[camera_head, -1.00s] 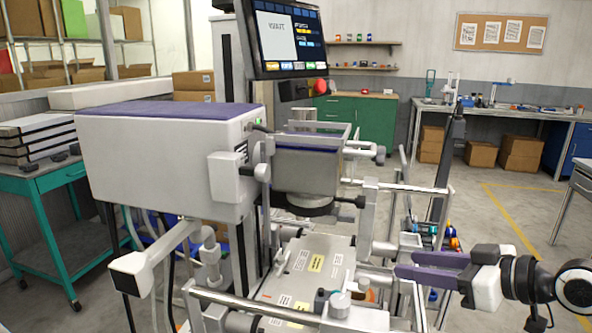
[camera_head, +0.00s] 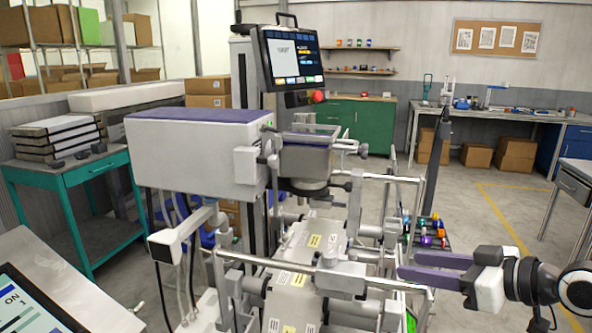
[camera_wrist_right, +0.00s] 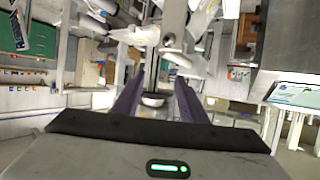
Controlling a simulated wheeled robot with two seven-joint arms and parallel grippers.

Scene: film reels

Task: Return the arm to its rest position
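My right gripper (camera_head: 408,265) comes in from the right in the head view, with two purple fingers spread apart. It is held out beside the right side of the film machine (camera_head: 195,152). In the right wrist view the gripper (camera_wrist_right: 157,82) shows a clear gap between its fingers. A silver machine part shows in that gap; I cannot tell how far off it is, and nothing looks gripped. My left gripper is not in view.
Metal rails and rollers of the machine lie close to the right fingers. A screen (camera_head: 30,303) on a grey surface stands at the lower left. A teal cart (camera_head: 80,172) is at the left. Floor (camera_head: 480,225) is open at the right.

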